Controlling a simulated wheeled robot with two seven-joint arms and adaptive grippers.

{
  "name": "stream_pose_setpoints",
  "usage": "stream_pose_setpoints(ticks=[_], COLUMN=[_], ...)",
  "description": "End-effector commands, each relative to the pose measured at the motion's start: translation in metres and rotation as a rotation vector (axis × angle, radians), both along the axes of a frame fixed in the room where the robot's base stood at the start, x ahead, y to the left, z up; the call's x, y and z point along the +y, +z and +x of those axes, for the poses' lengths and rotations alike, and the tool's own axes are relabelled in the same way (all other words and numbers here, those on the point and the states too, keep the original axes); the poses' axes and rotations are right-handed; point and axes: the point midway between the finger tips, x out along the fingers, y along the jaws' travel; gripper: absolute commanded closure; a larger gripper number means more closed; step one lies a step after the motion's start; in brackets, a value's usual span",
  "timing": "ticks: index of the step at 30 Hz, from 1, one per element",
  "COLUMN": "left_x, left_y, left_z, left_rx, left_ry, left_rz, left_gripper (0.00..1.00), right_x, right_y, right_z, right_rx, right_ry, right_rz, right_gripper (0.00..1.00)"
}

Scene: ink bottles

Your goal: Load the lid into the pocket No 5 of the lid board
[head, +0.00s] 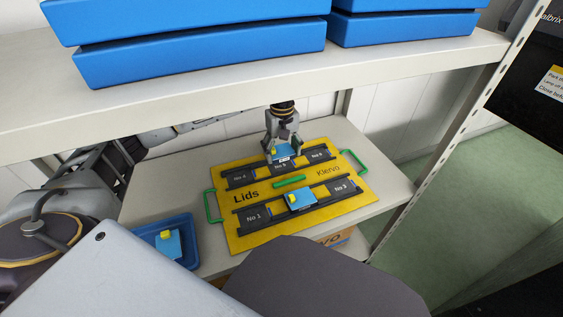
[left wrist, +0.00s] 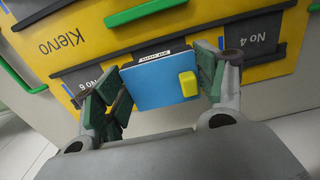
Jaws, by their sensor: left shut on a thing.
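The yellow lid board (head: 240,238) lies on a shelf, with dark numbered pockets in two rows. My left gripper (head: 283,151) is shut on a blue lid with a yellow knob, at the middle of the back row. In the left wrist view the held lid (left wrist: 155,92) sits between the finger pads and covers most of pocket No 5; a strip of its label shows past the lid edge. I cannot tell whether the lid touches the pocket. Another blue lid (head: 301,200) sits in the front row between No 1 and No 3. My right gripper is not in view.
A blue tray (head: 190,256) left of the board holds another blue lid (head: 168,243). Green handles (head: 212,205) stand at the board's ends. An upper shelf (head: 180,98) with blue bins (head: 200,60) hangs above; a metal post (head: 440,150) stands at right. Pockets No 4 and No 6 look empty.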

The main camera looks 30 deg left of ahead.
Motion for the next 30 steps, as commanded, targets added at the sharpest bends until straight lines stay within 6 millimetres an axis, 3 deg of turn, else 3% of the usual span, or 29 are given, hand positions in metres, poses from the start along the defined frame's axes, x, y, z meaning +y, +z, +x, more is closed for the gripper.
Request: stream_pose_setpoints(ticks=[11, 30], left_x=[0.000, 0.002], left_y=[-0.002, -0.048], left_z=[0.000, 0.002], left_rx=[0.000, 0.001], left_ry=[0.000, 0.001], left_rz=[0.000, -0.001], left_gripper=[0.52, 0.52], right_x=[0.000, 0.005], right_y=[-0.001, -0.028], right_z=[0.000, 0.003], right_rx=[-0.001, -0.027], right_ry=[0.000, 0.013], right_rz=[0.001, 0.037], right_gripper=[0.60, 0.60])
